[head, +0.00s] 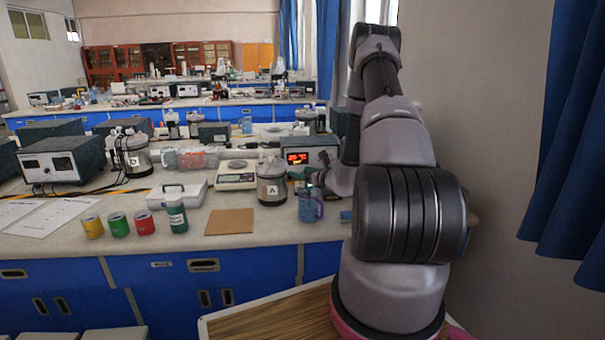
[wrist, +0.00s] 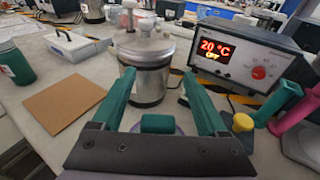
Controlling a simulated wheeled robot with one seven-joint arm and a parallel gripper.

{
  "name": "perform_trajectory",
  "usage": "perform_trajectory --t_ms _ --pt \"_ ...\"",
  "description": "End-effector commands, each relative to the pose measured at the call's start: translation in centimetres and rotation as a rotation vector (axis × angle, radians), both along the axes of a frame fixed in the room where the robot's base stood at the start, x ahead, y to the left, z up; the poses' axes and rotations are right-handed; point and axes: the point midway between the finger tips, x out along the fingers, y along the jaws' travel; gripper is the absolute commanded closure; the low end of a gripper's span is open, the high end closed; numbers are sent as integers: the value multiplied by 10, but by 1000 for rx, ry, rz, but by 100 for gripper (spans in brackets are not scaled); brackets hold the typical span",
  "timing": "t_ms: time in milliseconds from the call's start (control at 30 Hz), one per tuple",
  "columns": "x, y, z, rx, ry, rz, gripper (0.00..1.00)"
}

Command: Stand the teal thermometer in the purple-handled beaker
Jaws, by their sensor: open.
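My gripper (wrist: 160,100) is open, its two green fingers spread wide. A short teal piece (wrist: 157,124), apparently the top of the teal thermometer, shows between the fingers with a gap on each side. A pale purple edge just below it seems to belong to the purple-handled beaker; my gripper's body hides the rest. In the head view the bluish-purple beaker (head: 310,207) stands upright near the bench's front edge, below my gripper (head: 314,180). The thermometer appears to stand in it, but its lower part is hidden.
A metal canister (wrist: 147,70) stands just beyond the fingers. A heater box (wrist: 247,58) reading 20 °C is behind on the right. A brown board (wrist: 65,103) lies flat at left, beside a green bottle (head: 176,214).

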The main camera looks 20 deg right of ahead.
Motion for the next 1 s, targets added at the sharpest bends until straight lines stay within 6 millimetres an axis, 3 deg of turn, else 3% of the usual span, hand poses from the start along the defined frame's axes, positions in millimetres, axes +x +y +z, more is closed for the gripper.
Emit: perform_trajectory --t_ms 167,600,1000 --pt "-13 -4 3 1 1 -1 24" --pt "-90 -23 16 0 1 -2 24" --pt "-103 -26 19 0 0 0 24"
